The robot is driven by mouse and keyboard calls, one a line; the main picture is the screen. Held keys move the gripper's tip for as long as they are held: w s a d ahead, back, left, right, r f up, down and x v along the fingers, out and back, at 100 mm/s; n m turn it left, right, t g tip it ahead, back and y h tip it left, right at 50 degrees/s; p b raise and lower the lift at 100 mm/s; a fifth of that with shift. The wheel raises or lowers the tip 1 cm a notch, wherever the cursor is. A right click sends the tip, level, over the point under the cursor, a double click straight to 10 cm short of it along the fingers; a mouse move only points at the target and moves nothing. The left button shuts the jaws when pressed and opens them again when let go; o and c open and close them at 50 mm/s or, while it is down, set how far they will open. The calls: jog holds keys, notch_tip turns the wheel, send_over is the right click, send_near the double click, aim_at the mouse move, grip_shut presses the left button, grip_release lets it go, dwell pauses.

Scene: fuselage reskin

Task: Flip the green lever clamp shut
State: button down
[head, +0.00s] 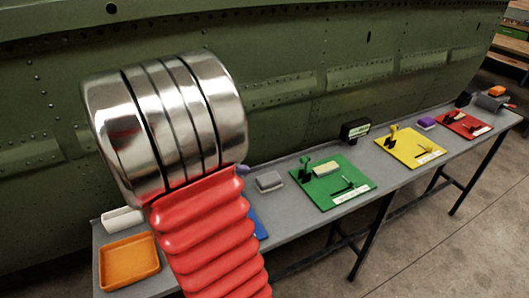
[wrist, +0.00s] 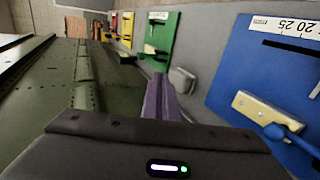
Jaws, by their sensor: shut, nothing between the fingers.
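The green lever clamp (head: 306,167) stands on the green board (head: 335,196) on the bench, its handle appearing raised, beside a cream block (head: 327,169). In the wrist view the green board (wrist: 162,28) is ahead, near the top; its clamp is too small there to read clearly. My gripper (wrist: 160,82) shows its purple fingers together, shut and empty. It is short of the green board, between the fuselage and the blue board. In the head view my arm hides most of the gripper.
A grey box (head: 269,181) lies between the blue board (wrist: 270,75) and green board. A black box (head: 355,130) stands behind the green board. Yellow (head: 410,158) and red (head: 465,125) boards lie farther right. The green fuselage (head: 290,60) rises along the bench's back. An orange tray (head: 130,282) is at left.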

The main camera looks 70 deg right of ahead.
jog(key=s+d+g+h, duration=0.1)
jog(key=d, duration=0.4)
jog(key=shift+s+d+f+m+g, duration=0.3)
jog(key=shift+s+d+f+g, duration=0.1)
send_near(301, 160)
jog(key=x, duration=0.6)
jog(key=shift+d+f, duration=0.2)
jog(key=shift+f, duration=0.05)
jog(key=shift+s, duration=0.1)
jog(key=shift+s+r, duration=0.1)
